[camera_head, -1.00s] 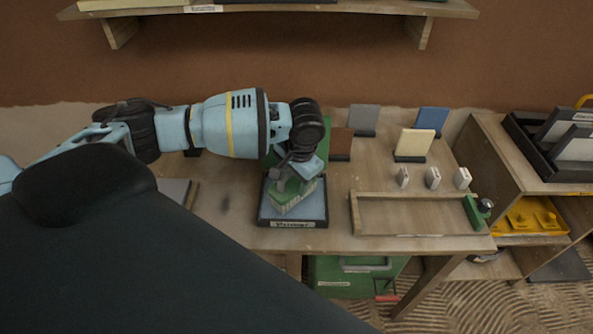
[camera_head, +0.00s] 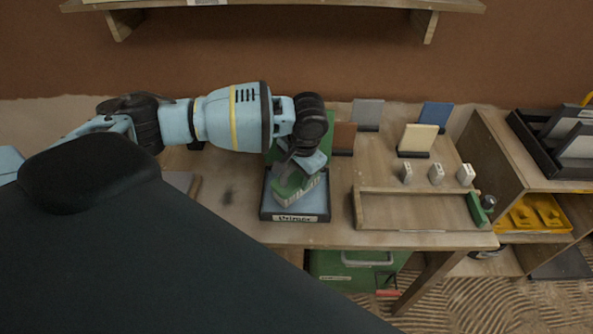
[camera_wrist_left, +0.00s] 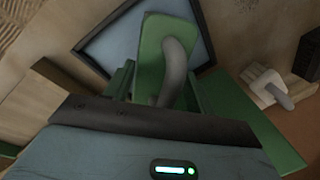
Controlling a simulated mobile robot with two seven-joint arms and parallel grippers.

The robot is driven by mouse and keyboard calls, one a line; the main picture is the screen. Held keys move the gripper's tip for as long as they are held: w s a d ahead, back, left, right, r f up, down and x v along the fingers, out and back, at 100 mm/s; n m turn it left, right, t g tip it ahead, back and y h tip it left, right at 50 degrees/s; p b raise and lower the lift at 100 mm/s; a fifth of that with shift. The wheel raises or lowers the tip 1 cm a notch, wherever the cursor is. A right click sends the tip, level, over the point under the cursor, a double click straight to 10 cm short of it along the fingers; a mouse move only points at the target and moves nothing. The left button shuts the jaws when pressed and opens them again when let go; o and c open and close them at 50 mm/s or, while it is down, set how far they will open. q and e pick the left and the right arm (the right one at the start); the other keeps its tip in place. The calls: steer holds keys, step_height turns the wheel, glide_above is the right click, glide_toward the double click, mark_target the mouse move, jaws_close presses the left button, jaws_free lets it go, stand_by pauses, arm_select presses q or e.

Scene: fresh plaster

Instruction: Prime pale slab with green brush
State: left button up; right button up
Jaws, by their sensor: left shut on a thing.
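My left gripper (camera_head: 304,166) is shut on the green brush (camera_head: 292,188), which has a green body, a grey handle and pale bristles. It holds the brush head down over the primer tray (camera_head: 266,208), a dark-rimmed tray with a bluish-grey inside. I cannot tell whether the bristles touch the primer. In the left wrist view the brush (camera_wrist_left: 152,42) shows over the tray (camera_wrist_left: 104,48). The pale slab (camera_head: 418,138), cream and tilted upright in a dark foot, stands on the bench to the right. My right gripper is not in view.
Brown (camera_head: 345,136), grey (camera_head: 367,113) and blue (camera_head: 434,115) slabs stand near the pale one. A shelf unit (camera_head: 490,152) adjoins on the right. A wall shelf (camera_head: 270,8) hangs above.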

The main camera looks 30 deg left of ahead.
arm_select(q)
steer(key=shift+f, duration=0.25)
steer(key=shift+f, duration=0.1)
stand_by(0.6)
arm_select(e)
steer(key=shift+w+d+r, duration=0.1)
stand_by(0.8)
arm_select(q)
steer(key=shift+f, duration=0.1)
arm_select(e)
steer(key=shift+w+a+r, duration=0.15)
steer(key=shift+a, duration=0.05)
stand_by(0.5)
arm_select(q)
steer(key=shift+s+f, duration=0.15)
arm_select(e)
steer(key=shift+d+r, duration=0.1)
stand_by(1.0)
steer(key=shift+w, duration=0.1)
